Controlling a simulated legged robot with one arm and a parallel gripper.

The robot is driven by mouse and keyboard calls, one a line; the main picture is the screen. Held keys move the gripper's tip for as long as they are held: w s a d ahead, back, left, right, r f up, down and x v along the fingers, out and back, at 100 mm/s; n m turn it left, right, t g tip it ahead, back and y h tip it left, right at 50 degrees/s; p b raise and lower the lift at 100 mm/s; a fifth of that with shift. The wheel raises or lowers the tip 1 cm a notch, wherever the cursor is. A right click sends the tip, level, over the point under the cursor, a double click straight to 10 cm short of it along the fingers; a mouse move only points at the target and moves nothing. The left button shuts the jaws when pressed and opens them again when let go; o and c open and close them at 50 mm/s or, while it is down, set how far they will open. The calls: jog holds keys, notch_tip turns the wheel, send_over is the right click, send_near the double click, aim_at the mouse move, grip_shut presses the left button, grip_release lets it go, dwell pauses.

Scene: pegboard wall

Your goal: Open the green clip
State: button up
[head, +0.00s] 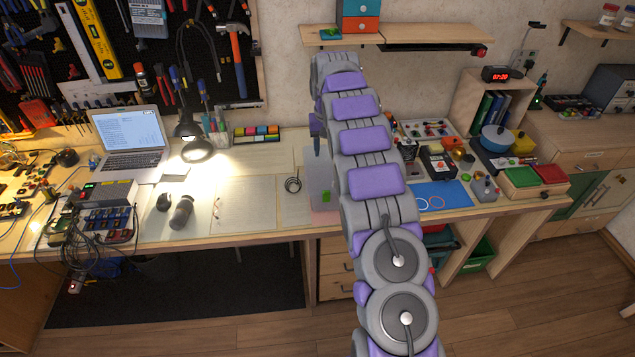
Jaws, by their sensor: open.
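A small bright green piece (326,196), which looks like the green clip, lies on a pale pinkish mat (322,212) near the front edge of the workbench, just left of my arm. It is too small to tell whether its jaws are apart. My arm rises through the middle of the view and bends down at its far end. Part of my gripper (317,143) shows left of the arm, above and beyond the green piece and apart from it. It is open; the arm hides much of it, and I see nothing held.
A lit lamp (188,130) and a laptop (128,140) stand on the left of the bench (270,243). Papers lie in the middle. A blue mat (443,194), boxes and small parts crowd the right.

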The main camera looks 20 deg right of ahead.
jog(key=b, duration=0.2)
send_near(327, 191)
notch_tip(327, 191, down, 8)
jog(key=shift+w+a+b, duration=0.1)
jog(key=shift+b, duration=0.5)
jog(key=shift+d+f, duration=0.3)
jog(key=shift+d, duration=0.1)
jog(key=shift+a, duration=0.3)
jog(key=shift+c, duration=0.3)
jog(key=shift+a+r, duration=0.1)
jog(key=shift+a, duration=0.15)
jog(key=shift+c, duration=1.4)
jog(key=shift+d, duration=0.3)
grip_shut()
